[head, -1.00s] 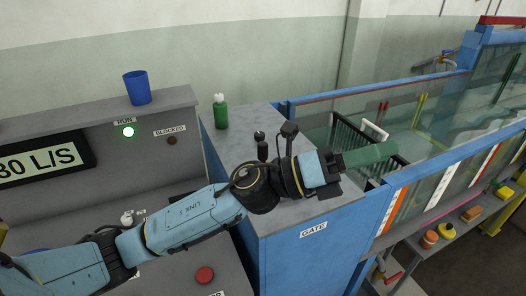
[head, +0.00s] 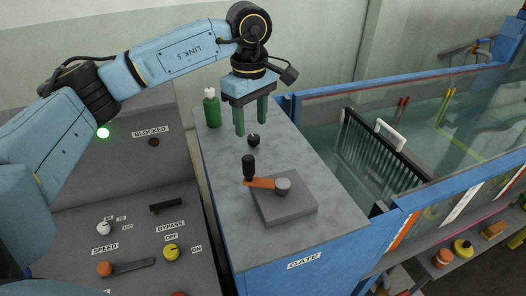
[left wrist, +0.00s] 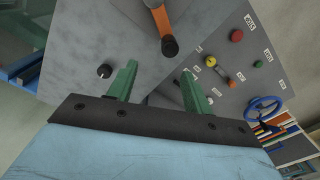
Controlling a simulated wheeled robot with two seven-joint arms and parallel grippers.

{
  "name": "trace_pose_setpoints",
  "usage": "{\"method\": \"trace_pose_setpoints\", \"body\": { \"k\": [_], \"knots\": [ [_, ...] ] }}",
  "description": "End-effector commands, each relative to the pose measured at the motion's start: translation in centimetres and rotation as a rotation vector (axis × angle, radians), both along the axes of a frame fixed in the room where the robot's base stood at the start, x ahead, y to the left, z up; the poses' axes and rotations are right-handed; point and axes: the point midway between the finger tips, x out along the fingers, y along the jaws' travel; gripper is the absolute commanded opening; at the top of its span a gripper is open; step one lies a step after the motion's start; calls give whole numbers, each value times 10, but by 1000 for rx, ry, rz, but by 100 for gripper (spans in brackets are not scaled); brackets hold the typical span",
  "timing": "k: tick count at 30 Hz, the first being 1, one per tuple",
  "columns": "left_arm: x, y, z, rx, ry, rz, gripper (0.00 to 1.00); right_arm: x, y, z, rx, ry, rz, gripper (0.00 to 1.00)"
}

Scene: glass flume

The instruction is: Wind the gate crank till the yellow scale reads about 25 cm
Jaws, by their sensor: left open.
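The gate crank has an orange arm (head: 262,183) with an upright black handle (head: 249,168) at its left end and a grey hub on a square grey base (head: 287,208). It stands on the cabinet top above the GATE label. My left gripper (head: 251,123) points down with green fingers apart and empty, behind the crank and above the cabinet top. In the left wrist view the crank's black handle (left wrist: 169,46) lies beyond the open fingers (left wrist: 158,82), not between them. A thin yellow strip (head: 442,113) shows in the flume; I cannot read it as a scale. My right gripper is out of view.
A small black knob (head: 253,140) stands by my fingers and a green bottle (head: 212,110) at the cabinet's back left. A console with a yellow knob (head: 171,252) is at left. The glass flume holds a black rack with a white handle (head: 390,135).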

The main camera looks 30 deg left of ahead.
Motion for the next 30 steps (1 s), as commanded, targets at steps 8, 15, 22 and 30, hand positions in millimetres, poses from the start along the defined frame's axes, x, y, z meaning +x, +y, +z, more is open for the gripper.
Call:
{"method": "trace_pose_setpoints", "body": {
  "k": [8,15,22,30],
  "knots": [
    [-2,0,-48,1,7,1,50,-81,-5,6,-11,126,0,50],
    [-2,0,-96,-2,5,0,50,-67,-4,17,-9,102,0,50],
    [-2,-1,-124,-4,2,0,50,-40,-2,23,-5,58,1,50],
    [-2,-1,-129,-2,0,0,50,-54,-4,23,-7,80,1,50]
  ]
}}
